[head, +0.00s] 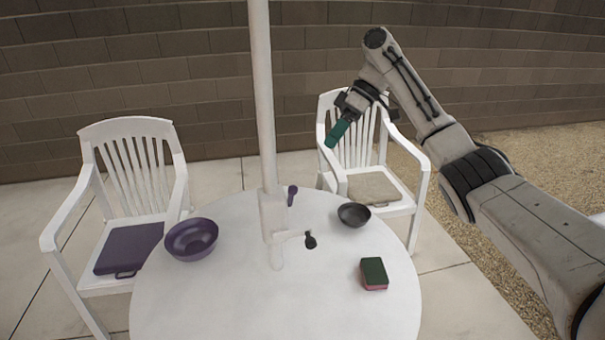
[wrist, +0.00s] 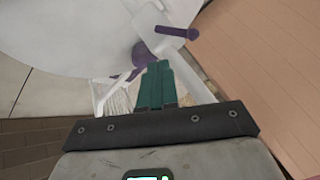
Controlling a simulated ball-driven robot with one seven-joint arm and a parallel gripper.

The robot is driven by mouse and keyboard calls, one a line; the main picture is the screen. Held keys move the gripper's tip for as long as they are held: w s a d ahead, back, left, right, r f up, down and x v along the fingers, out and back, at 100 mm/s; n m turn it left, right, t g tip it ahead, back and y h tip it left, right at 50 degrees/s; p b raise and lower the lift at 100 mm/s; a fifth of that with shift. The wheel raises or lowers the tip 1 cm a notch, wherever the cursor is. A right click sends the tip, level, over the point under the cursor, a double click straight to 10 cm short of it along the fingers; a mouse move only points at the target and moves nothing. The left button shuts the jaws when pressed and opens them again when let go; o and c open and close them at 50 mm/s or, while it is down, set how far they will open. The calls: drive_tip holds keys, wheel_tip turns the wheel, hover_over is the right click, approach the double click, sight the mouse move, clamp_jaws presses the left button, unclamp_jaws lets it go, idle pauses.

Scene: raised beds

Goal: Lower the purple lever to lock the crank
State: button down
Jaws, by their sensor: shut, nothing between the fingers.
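The purple lever (head: 292,195) sticks up, tilted slightly, beside the white pole's housing (head: 272,215) above the table. In the wrist view the purple lever (wrist: 178,32) shows as a bar with a round end, against a white part. The crank (head: 293,235) is a white arm reaching right from the housing, with a black knob (head: 310,240). My gripper (head: 337,135) has green fingers, shut and empty. It is in the air, above and right of the lever in the head view, apart from it. The fingers (wrist: 155,85) also show in the wrist view.
The white round table (head: 210,300) carries a purple bowl (head: 191,240), a dark bowl (head: 354,214) and a green-and-red sponge (head: 374,273). The white pole (head: 263,100) rises through it. Two white chairs, left (head: 130,150) and right (head: 410,205), stand behind.

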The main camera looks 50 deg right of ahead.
sight(292, 197)
drive_tip(key=a+f+p, duration=0.2)
drive_tip(key=a+f, duration=0.5)
drive_tip(key=a, duration=0.2)
drive_tip(key=shift+w+a, duration=0.3)
drive_tip(key=shift+w, duration=0.1)
drive_tip(key=shift+f, duration=0.15)
